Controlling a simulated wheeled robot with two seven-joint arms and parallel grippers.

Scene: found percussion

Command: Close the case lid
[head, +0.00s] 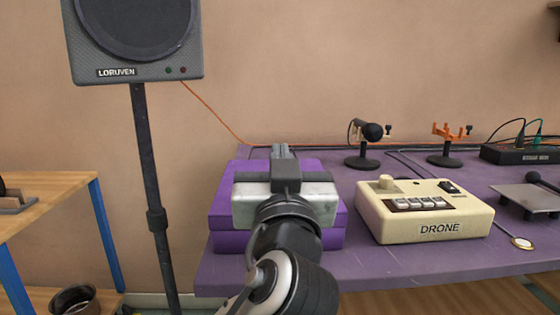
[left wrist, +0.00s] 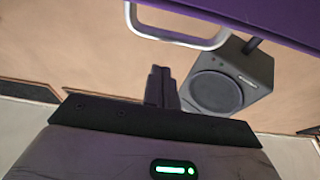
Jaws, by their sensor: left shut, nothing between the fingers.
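The purple case (head: 222,218) stands at the left end of the purple table. A seam runs along its front between an upper and a lower part; the lid looks down on the base, but my gripper and arm hide the middle, so I cannot tell if it is fully shut. My left gripper (head: 284,153) is over the case in the head view, its fingers together and empty. In the left wrist view the shut fingers (left wrist: 161,86) point away, apart from a purple edge with a pale grey handle-like loop (left wrist: 178,38). My right gripper is not in view.
A cream DRONE box (head: 425,212) stands right of the case. Microphone (head: 368,132) and orange holder (head: 447,132) stand behind it. A LORUVEN speaker (head: 135,40) on a black pole (head: 150,180) rises left of the table. A wooden bench (head: 45,200) is farther left.

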